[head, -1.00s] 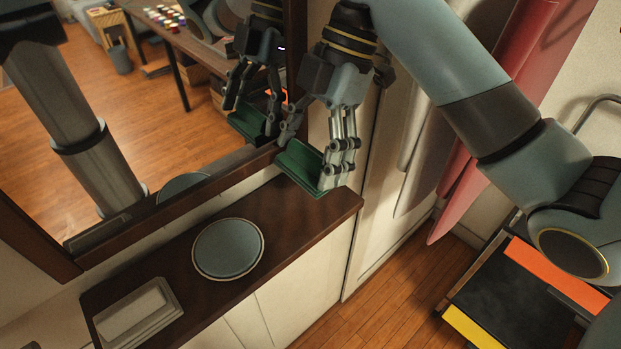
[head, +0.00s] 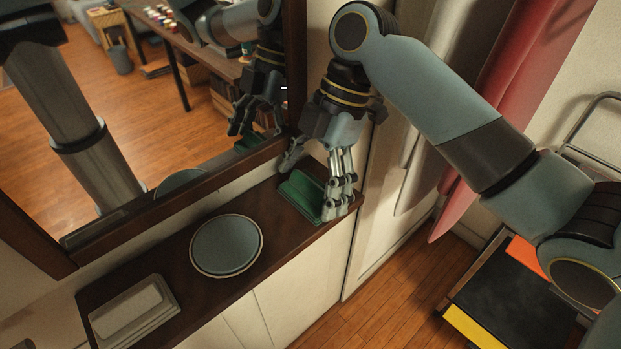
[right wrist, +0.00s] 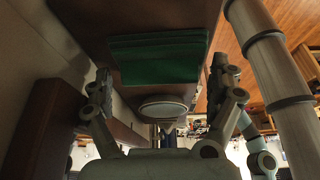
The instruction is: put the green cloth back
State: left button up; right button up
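The green cloth (head: 301,194) is a folded, flat block lying at the right end of the dark brown shelf (head: 277,212), below the mirror. My right gripper (head: 308,196) points down over it, with its fingers apart at the two ends of the cloth. In the right wrist view the cloth (right wrist: 158,60) shows whole, with its layered folds, ahead of and between the spread fingers (right wrist: 161,75). Narrow gaps show between the fingers and the cloth. My left gripper is not in view.
A round blue-grey plate (head: 227,245) and a pale rectangular dish (head: 132,311) stand on the shelf left of the cloth. The mirror (head: 160,110) reflects my arm and the room. Red hanging fabric (head: 500,110) and a black-topped cart (head: 515,300) are at right.

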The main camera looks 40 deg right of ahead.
jog(key=shift+r, duration=0.1)
jog(key=b+v, duration=0.1)
jog(key=v, duration=0.6)
jog(key=shift+d+r, duration=0.15)
jog(key=shift+r, duration=0.05)
dwell(0.3)
